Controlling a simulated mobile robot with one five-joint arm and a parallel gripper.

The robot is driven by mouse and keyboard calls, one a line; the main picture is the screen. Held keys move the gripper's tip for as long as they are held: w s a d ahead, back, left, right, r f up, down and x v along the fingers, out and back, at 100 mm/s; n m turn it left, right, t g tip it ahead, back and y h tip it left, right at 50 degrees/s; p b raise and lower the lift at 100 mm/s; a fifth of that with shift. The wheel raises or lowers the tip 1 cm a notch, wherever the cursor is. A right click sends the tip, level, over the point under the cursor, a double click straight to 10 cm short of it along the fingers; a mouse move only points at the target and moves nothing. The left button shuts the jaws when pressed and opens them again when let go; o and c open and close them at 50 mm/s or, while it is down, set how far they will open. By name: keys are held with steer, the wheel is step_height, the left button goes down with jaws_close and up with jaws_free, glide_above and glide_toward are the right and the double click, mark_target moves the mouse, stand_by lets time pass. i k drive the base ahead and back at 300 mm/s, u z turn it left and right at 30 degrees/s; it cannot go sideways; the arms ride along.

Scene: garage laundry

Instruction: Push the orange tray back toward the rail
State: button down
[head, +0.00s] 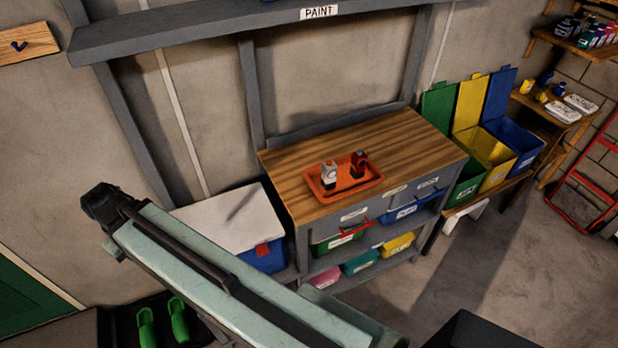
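The orange tray (317,191) lies on the wooden top of a grey workbench, nearer its front edge than its back. It holds a white bottle with a dark top (329,176), a dark red bottle (358,164) and a thin dark item lying along its front side. A low grey rail (335,124) runs along the back edge of the bench top, with bare wood between it and the tray. My pale green arm crosses the lower left, apart from the tray. No gripper fingers can be made out.
Coloured bins sit on shelves under the bench top (410,135). A white-lidded blue box (232,218) stands left of the bench. Open green, yellow and blue bins (525,140) stand right. A grey shelf (220,25) marked PAINT hangs above.

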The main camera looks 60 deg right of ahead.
mark_target(346, 185)
steer(key=z, duration=2.2)
